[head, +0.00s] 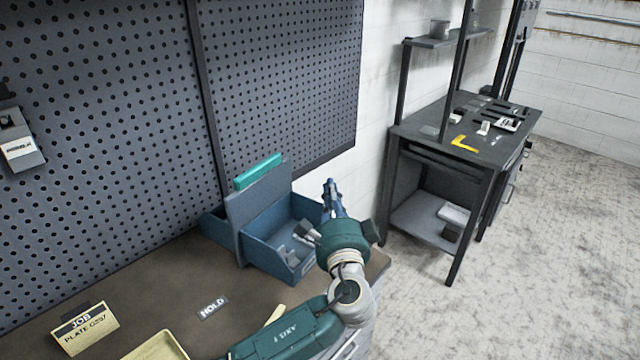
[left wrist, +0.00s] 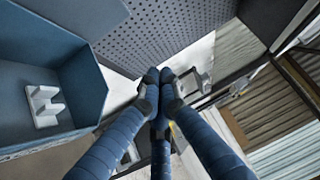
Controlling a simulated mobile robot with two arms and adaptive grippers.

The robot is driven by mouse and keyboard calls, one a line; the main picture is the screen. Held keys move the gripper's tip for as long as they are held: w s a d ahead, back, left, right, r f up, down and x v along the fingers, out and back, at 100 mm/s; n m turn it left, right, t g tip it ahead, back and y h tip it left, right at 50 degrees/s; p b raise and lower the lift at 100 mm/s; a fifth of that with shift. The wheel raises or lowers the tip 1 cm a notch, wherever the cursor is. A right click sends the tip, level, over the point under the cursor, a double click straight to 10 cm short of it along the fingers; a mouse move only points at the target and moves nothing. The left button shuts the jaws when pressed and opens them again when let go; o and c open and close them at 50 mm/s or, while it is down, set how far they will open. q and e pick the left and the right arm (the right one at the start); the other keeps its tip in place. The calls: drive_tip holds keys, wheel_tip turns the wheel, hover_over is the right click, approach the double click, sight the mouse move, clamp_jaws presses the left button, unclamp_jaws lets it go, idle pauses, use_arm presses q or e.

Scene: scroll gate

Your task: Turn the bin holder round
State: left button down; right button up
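The bin holder stands on the bench at the back right in the head view. It has a grey upright panel (head: 252,205) with a teal bar (head: 258,172) on top. A blue bin (head: 268,247) is on its near right side, and part of another blue bin (head: 215,228) shows behind the panel. My left gripper (head: 331,186) is just right of the near bin, apart from the teal bar. In the left wrist view its blue fingers (left wrist: 158,77) meet at the tips with nothing between them. The near bin (left wrist: 75,75) is at the left there, holding a pale bracket (left wrist: 44,105). My right gripper is out of view.
A pegboard wall (head: 110,120) rises behind the bench (head: 150,270). A HOLD label (head: 213,307), a JOB plate sign (head: 85,328) and a yellow tray (head: 160,347) are on the bench top. A dark workbench (head: 465,140) stands farther right, across open floor.

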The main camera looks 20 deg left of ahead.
use_arm(q)
wheel_tip(320, 180, down, 4)
drive_tip(key=s+a+r+n+g, duration=0.1)
drive_tip(key=s+g, duration=0.1)
drive_tip(key=s, duration=0.1)
drive_tip(key=p, duration=0.4)
hover_over(312, 200)
drive_tip(key=shift+f+y, duration=0.25)
drive_tip(key=shift+y, duration=0.15)
drive_tip(key=a, duration=0.1)
drive_tip(key=a+p, duration=0.1)
drive_tip(key=a, duration=0.1)
drive_tip(key=shift+w+a+f, duration=0.1)
drive_tip(key=shift+w, duration=0.3)
drive_tip(key=shift+a+f, duration=0.15)
drive_tip(key=shift+a, duration=0.2)
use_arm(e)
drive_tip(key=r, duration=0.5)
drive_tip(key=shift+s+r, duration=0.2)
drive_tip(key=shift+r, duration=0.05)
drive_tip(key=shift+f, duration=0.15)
